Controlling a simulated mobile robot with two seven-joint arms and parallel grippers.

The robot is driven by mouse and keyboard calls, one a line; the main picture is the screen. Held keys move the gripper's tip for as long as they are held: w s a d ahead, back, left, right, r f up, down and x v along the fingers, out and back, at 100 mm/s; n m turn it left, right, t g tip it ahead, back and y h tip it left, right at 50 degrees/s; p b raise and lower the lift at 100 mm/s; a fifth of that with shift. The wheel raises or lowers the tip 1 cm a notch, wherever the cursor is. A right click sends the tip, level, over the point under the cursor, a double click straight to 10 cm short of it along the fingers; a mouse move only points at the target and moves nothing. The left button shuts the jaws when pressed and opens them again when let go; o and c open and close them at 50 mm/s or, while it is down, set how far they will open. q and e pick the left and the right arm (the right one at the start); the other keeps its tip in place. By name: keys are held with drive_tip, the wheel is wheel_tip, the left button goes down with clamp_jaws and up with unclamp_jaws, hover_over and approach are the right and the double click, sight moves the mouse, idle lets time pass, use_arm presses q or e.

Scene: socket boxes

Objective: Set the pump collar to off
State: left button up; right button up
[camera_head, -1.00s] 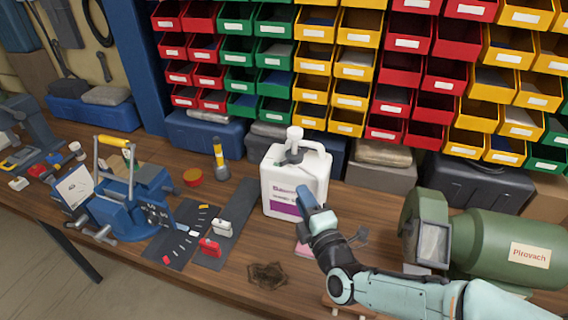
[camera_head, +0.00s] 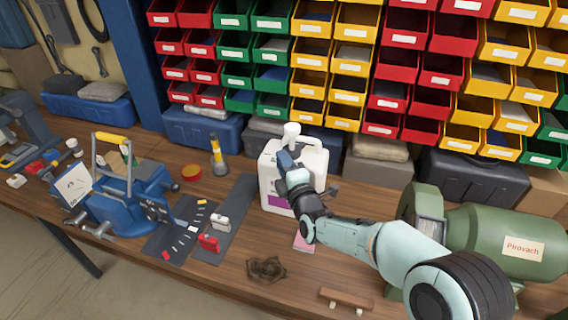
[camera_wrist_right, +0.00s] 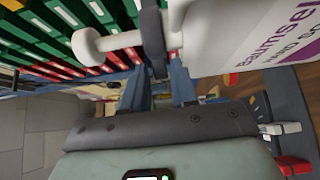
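The white pump jug (camera_head: 307,160) with a purple label stands upright on the bench, its white pump head (camera_head: 291,130) on top. My right gripper (camera_head: 284,160) is in front of the jug's upper left side, just below the pump head, and covers part of it. In the right wrist view the white pump (camera_wrist_right: 95,44) runs sideways behind a dark finger (camera_wrist_right: 152,40), with the jug (camera_wrist_right: 245,35) at upper right. The collar's setting is too small and covered to read. Whether the fingers touch the pump or hold anything is unclear. My left gripper is out of view.
A green motor-like machine (camera_head: 495,240) stands at the right. A blue device with a yellow handle (camera_head: 125,195) is at the left. A dark mat (camera_head: 185,225) with small red and white parts lies left of the jug. Coloured bins (camera_head: 310,85) fill the back.

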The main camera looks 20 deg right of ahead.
sight(272, 161)
clamp_jaws()
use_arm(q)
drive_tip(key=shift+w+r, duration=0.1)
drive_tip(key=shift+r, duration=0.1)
use_arm(e)
drive_tip(key=shift+a, duration=0.1)
drive_tip(key=w+m+g+h+p, duration=0.1)
drive_tip(key=m+h+p, duration=0.2)
drive_tip(key=h, duration=0.1)
drive_tip(key=w+a+m+g+h+p, duration=0.1)
drive_tip(key=m+g+h+p, duration=0.1)
drive_tip(key=m+h+p, duration=0.1)
drive_tip(key=w+a+m+g+h+p, duration=0.1)
drive_tip(key=w+m+h+p, duration=0.1)
drive_tip(key=h, duration=0.4)
drive_tip(key=shift+r+m+g+p, duration=0.1)
drive_tip(key=shift+m+g+p, duration=0.2)
drive_tip(key=shift+m+p, duration=0.25)
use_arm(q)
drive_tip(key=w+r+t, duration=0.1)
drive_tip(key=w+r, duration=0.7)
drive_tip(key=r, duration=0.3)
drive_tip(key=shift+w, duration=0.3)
use_arm(e)
drive_tip(key=shift+w+d+m+g+h, duration=0.1)
drive_tip(key=shift+w+m+g+h, duration=0.15)
drive_tip(key=shift+m+g+h, duration=0.55)
drive_tip(key=shift+w+m+g+h, duration=0.25)
drive_tip(key=shift+m+g+h, duration=0.4)
drive_tip(key=shift+g, duration=0.25)
